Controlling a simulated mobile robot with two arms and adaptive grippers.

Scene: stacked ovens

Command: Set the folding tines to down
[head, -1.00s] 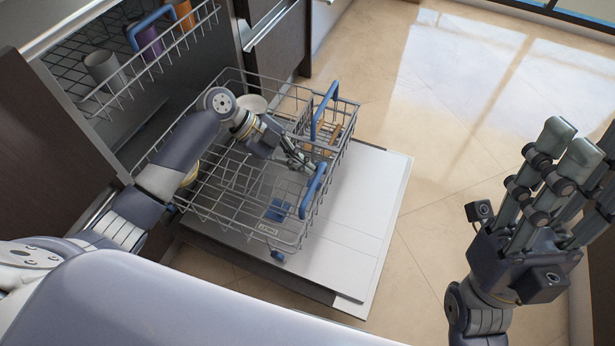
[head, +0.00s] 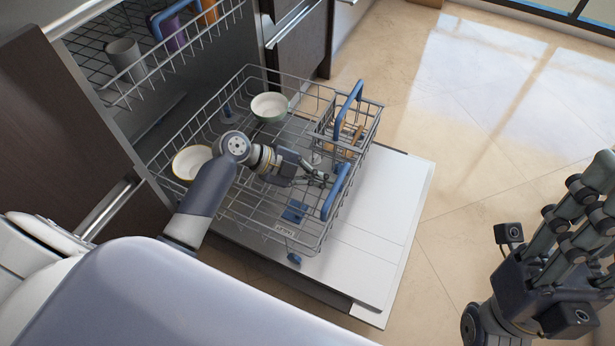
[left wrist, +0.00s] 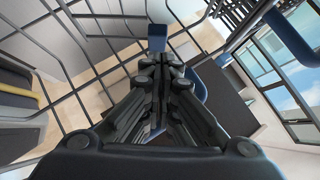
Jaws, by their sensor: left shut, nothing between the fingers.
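The lower rack (head: 232,200) is pulled out over the open dishwasher door. Its thin wire tines are hard to tell from the grid, so I cannot tell whether the folding tines are up or down. My left gripper (head: 323,180) is inside the rack, shut and empty, its tips near the blue side handle and cutlery basket (head: 347,130). In the left wrist view the shut fingers (left wrist: 158,62) point at a blue part (left wrist: 157,38) among the wires; contact is unclear. My right gripper (head: 592,195) is at the far right, open, partly cut off, away from the rack.
A green-rimmed bowl (head: 270,106) and a yellow-rimmed bowl (head: 191,162) sit in the lower rack. The upper rack (head: 160,65) holds cups. The door (head: 385,210) lies open below. The tiled floor (head: 470,140) to the right is clear.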

